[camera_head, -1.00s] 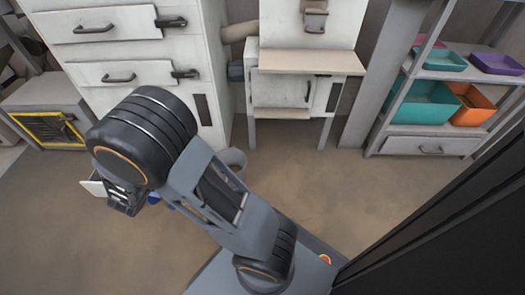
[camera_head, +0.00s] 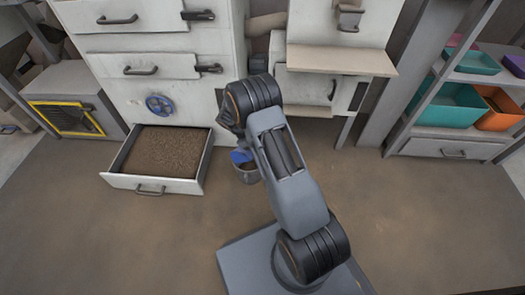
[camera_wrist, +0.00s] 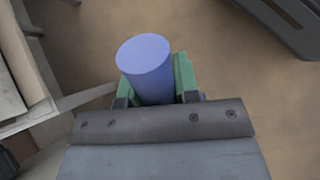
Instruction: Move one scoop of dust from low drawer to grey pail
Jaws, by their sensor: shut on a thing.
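The low drawer (camera_head: 152,184) is pulled open at the left in the head view, filled with brown dust (camera_head: 165,150). The grey pail (camera_head: 250,177) stands on the floor to the right of the drawer, partly covered by my arm. The blue scoop (camera_head: 241,156) is at the pail's rim or just above it. Some brown shows at the pail's opening, but I cannot tell whether it lies in the pail or the scoop. In the wrist view, my gripper (camera_wrist: 152,86) is shut with green fingers on the scoop's blue handle (camera_wrist: 145,58). The scoop's bowl is hidden there.
White cabinets with closed upper drawers (camera_head: 145,66) stand behind, with a blue handwheel (camera_head: 160,105) above the open drawer. A bench (camera_head: 330,60) is behind my arm. A shelf with coloured bins (camera_head: 450,103) is at the right. The front floor is clear.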

